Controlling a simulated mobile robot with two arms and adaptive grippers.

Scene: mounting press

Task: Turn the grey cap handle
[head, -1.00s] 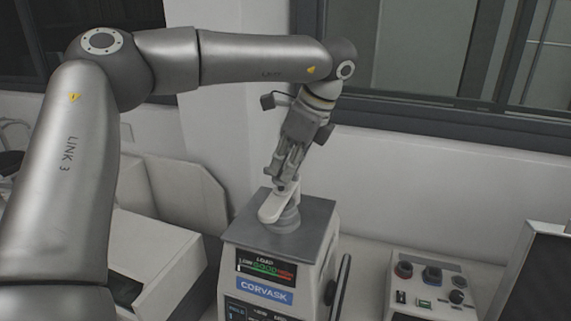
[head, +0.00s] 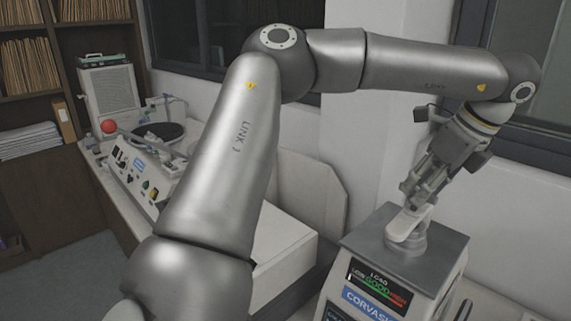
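The grey cap handle (head: 405,229) is a pale lever on a round collar (head: 410,242) on top of the press (head: 372,240), a boxy unit with a dark grey top, a load display and a blue CORVASK label. My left gripper (head: 411,201) points down from the upper right, with its fingertips at the upper part of the handle. Whether the fingers are closed on it or only beside it is too small to tell. My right gripper is not in view.
My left arm crosses the middle of the view. A bench at the left holds a control panel (head: 140,165), a red ball-shaped knob (head: 109,126) and a pale cabinet (head: 110,100). A wall with windows stands behind the press. Shelves with files (head: 25,75) are at the far left.

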